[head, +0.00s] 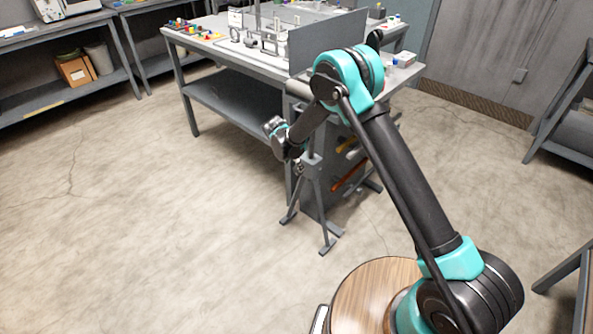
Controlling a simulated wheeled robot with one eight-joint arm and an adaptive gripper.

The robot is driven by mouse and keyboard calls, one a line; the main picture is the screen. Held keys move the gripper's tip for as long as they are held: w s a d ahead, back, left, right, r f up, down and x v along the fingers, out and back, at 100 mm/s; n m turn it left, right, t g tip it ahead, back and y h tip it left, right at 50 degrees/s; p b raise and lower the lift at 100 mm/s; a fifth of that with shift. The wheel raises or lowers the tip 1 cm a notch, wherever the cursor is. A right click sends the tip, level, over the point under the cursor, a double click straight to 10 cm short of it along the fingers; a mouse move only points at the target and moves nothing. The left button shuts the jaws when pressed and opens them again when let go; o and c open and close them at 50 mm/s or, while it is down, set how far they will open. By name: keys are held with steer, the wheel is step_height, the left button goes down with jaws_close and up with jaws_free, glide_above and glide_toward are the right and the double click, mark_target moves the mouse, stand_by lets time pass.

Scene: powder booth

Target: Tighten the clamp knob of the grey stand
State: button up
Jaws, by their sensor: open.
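The grey stand (317,196) stands on the floor in front of the workbench, on splayed legs, with a short upright post. A small dark shape at the stand's upper left may be its clamp knob, but it is too small to be sure. My gripper (296,163) is at the end of my arm, close to the upper part of the stand, and is open. The fingertips are tiny and dark here, so I cannot tell whether they touch the knob. My arm hides part of the stand's top.
The grey workbench (215,45) with an upright grey panel (325,43) is just behind the stand. Orange and yellow bars (348,178) show beside the stand. Shelving (60,92) lines the left wall. The floor (150,220) at left is clear.

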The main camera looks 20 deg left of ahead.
mark_target(296, 169)
steer(key=x, duration=0.5)
steer(key=shift+w+f, duration=0.1)
steer(key=shift+f, duration=0.3)
steer(key=c, duration=1.2)
